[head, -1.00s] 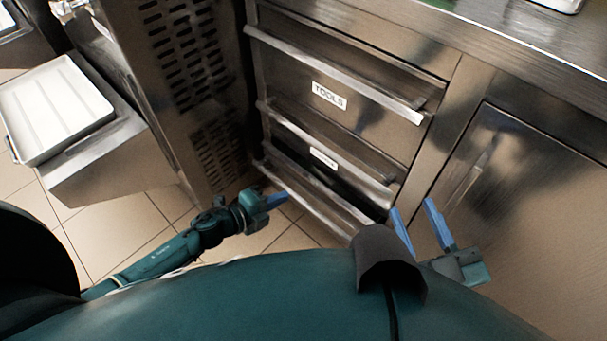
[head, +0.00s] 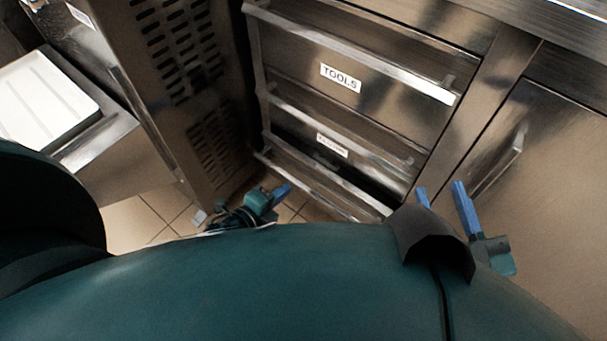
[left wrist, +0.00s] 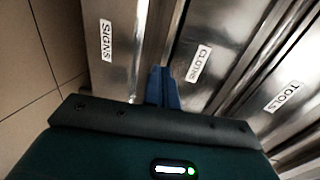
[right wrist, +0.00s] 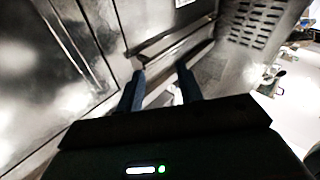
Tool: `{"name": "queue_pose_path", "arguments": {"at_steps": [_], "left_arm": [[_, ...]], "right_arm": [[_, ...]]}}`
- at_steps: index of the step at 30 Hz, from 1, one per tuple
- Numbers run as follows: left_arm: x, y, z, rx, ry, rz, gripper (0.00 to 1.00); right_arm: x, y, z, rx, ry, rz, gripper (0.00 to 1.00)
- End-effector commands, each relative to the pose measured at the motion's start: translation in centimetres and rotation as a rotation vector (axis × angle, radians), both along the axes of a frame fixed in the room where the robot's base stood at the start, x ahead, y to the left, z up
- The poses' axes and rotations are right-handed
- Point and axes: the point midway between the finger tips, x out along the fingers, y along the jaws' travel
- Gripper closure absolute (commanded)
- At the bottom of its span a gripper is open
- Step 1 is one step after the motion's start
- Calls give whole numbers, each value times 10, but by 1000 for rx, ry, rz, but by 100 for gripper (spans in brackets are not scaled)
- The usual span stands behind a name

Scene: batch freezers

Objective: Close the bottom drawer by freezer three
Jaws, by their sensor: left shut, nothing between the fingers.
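The bottom drawer (head: 333,178) is pulled partly out below the drawers labelled TOOLS (head: 390,72) and CLOTHS (head: 372,148). A dark opening shows behind its top edge. In the left wrist view the bottom drawer's front (left wrist: 116,70) carries a SIGNS label. My left gripper (head: 284,189) is shut and empty, low in front of the drawer's left part; its fingertips (left wrist: 163,72) overlap the drawer area in the left wrist view, and contact cannot be told. My right gripper (head: 440,196) is open and empty, right of the drawer's right end; it also shows in the right wrist view (right wrist: 160,75).
A vented steel freezer side (head: 185,60) stands left of the drawers. A white tray (head: 45,95) rests on a steel unit at far left. A closed cupboard door (head: 550,170) is on the right. Tiled floor (head: 135,220) shows at lower left.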

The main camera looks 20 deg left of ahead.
Motion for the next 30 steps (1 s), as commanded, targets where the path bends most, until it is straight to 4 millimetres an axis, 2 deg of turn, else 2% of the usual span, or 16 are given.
{"name": "queue_pose_path", "arguments": {"at_steps": [1,6,12,18,30], "left_arm": [[12,-4,-7,0,-3,0,100],[44,-16,-17,0,-3,-2,100],[70,-25,-16,0,-1,-1,100],[80,-29,-14,-1,0,-1,100],[83,-30,-14,-1,0,-1,100]], "right_arm": [[0,1,-4,11,-1,4,64],[0,5,-3,48,-4,20,64],[2,6,2,68,-12,29,64],[1,6,6,76,-16,33,64],[1,6,5,75,-14,34,64]]}}
